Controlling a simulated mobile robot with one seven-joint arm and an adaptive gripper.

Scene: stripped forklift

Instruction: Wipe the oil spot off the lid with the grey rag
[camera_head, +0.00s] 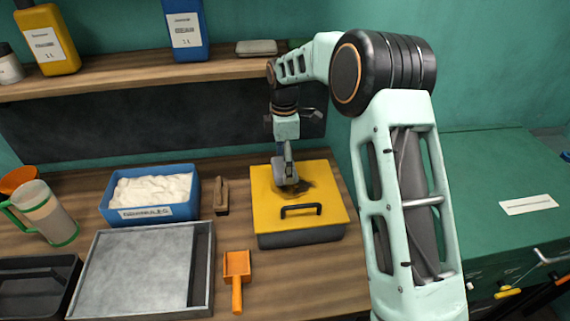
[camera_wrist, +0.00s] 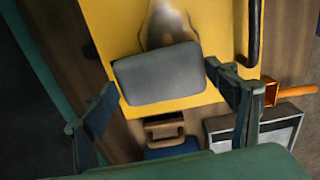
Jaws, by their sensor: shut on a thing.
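The yellow lid (camera_head: 272,222) covers a dark box on the bench and has a black handle (camera_head: 300,209) near its front. My gripper (camera_head: 288,183) points down over the back part of the lid. It is shut on the grey rag (camera_wrist: 158,74), which lies between the fingertips in the wrist view. I cannot tell whether the rag touches the lid.
A wooden-handled brush (camera_head: 221,197) and a blue bin of white material (camera_head: 150,190) stand left of the lid. An orange scoop (camera_head: 237,268) and a grey tray (camera_head: 140,270) lie in front. A shelf (camera_head: 130,78) with bottles runs behind.

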